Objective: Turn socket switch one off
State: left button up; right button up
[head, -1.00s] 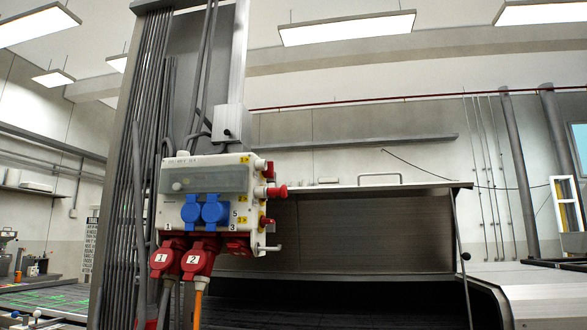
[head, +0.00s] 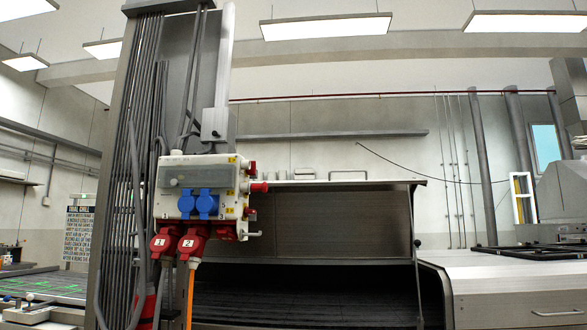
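The white socket box (head: 170,202) hangs on the grey cable column, left of centre in the head view. Two red plugs hang below, the left labelled 1 (head: 162,243) and the right labelled 2 (head: 191,244). Several red switch knobs stick out of the box's right side, beside yellow labels; the middle one (head: 259,187) protrudes furthest. Which knob is switch one is too small to read. Neither gripper is in view.
The metal column (head: 115,170) with cables stands left of the dark dryer hood opening (head: 300,300). A raised lid (head: 320,225) with a handle lies right of the box. A steel counter (head: 510,285) is at right. A sign (head: 78,236) hangs at left.

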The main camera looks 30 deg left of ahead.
aim_at(251, 171)
jog(key=z, duration=0.2)
jog(key=i, duration=0.95)
jog(key=u, duration=0.25)
